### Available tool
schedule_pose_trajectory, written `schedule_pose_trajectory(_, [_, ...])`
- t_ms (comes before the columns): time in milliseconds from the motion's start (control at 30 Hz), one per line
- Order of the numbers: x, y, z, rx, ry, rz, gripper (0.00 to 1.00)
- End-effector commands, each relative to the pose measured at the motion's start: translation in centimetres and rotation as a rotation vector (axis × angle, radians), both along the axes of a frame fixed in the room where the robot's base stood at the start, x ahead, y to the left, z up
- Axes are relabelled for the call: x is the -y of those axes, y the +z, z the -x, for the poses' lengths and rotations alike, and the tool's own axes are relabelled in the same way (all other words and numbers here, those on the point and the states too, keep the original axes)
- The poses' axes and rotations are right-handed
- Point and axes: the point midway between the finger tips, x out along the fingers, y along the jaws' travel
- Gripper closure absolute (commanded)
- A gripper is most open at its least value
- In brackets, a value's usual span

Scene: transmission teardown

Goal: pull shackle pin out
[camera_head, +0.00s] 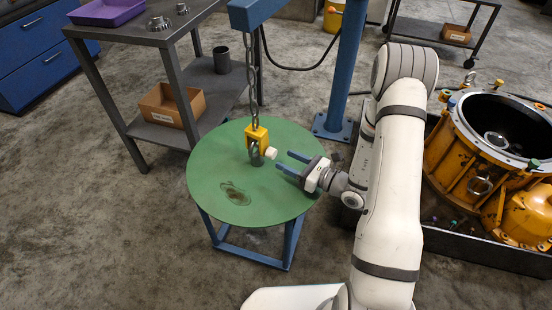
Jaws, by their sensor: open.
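A yellow hoist block (257,137) hangs on a chain (251,75) over the round green table (216,176). A grey shackle (256,156) hangs under the block. The shackle pin's pale, whitish head (271,153) sticks out on the shackle's right side, so the pin sits in the shackle. My gripper (286,163) is just right of the pin head, its two blue fingers pointing left toward it. The fingers are open with a gap between them and appear empty. I cannot tell the exact height difference between the fingers and the pin.
A blue post (345,70) stands behind the table. A grey cart (140,35) with a purple tray (106,12), gears and a cardboard box (171,104) is at left. An orange transmission housing (460,160) stands at right. Dark stains mark the front of the tabletop.

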Motion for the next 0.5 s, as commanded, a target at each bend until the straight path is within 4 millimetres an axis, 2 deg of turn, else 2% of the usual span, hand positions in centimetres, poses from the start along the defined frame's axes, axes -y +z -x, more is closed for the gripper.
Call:
schedule_pose_trajectory(200, [-2.8,-0.1,-1.8,0.003,0.004,0.001,0.48])
schedule_pose_trajectory(500, [-3.9,0.0,-2.5,0.001,0.002,0.0,0.48])
